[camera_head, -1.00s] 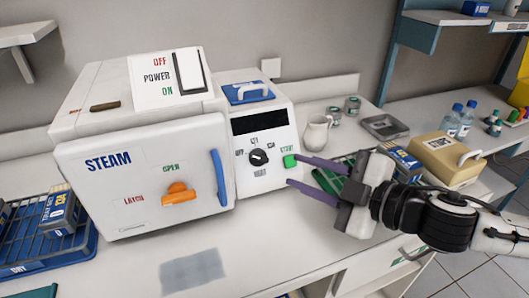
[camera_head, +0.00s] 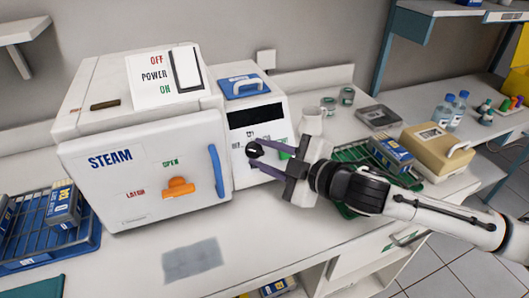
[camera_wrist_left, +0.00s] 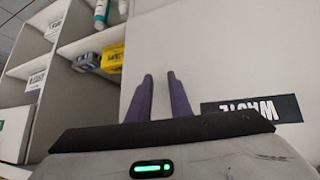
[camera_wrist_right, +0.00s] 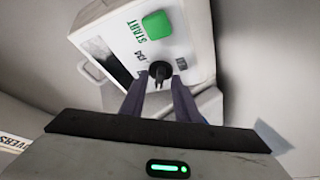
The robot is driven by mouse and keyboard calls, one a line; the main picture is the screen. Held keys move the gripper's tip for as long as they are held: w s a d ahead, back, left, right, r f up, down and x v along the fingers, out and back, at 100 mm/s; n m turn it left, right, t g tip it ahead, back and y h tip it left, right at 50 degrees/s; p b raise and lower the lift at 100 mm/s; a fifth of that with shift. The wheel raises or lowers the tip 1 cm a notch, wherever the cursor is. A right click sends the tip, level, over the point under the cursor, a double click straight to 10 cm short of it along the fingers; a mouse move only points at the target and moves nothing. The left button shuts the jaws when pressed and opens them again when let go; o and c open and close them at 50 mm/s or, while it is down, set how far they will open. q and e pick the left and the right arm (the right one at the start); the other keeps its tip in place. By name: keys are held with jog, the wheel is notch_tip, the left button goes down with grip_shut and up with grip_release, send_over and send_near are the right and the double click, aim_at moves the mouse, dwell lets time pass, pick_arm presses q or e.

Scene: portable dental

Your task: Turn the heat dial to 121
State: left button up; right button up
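The black heat dial (camera_head: 254,149) sits on the white control panel (camera_head: 242,176) of the steam machine, below a dark display. In the right wrist view the dial (camera_wrist_right: 160,72) shows between the fingertips, with printed marks around it, one reading 134. My right gripper (camera_head: 255,154) is at the dial with its purple fingers apart, one on each side. In the right wrist view my right gripper (camera_wrist_right: 158,82) has a gap between its fingers; contact with the dial is unclear. My left gripper (camera_wrist_left: 159,76) shows only in the left wrist view, its fingers slightly apart with nothing between them.
The green start button (camera_wrist_right: 157,25) is close beside the dial. The steam door (camera_head: 140,170) with its blue handle (camera_head: 217,171) and orange latch (camera_head: 178,188) is to the left. A green rack (camera_head: 350,153) and beige box (camera_head: 437,150) stand to the right. The front counter is clear.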

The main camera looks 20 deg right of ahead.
grip_shut()
